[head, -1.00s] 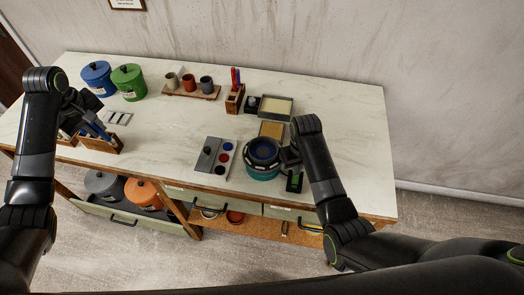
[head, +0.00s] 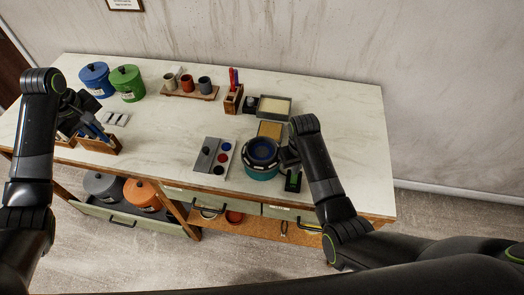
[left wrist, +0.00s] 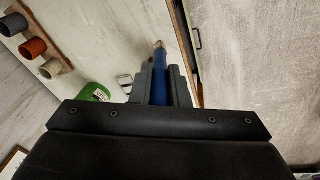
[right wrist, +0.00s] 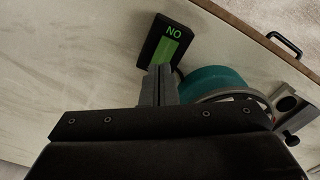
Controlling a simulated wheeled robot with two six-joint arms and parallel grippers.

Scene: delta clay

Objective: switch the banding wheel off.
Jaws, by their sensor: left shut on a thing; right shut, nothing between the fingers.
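The banding wheel (head: 261,168) is a teal round base with a dark top and a blue ring, near the table's front edge. Its teal side also shows in the right wrist view (right wrist: 212,84). My left gripper (head: 88,122) is shut on a blue-handled tool (left wrist: 159,82) at the wooden holder.
A grey panel (head: 208,166) with a black knob and coloured discs lies left of the wheel. The wooden tool holder (head: 103,145), blue jar (head: 95,80) and green jar (head: 127,84) stand at left. Cups (head: 187,84) stand at the back. The table's right end is clear.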

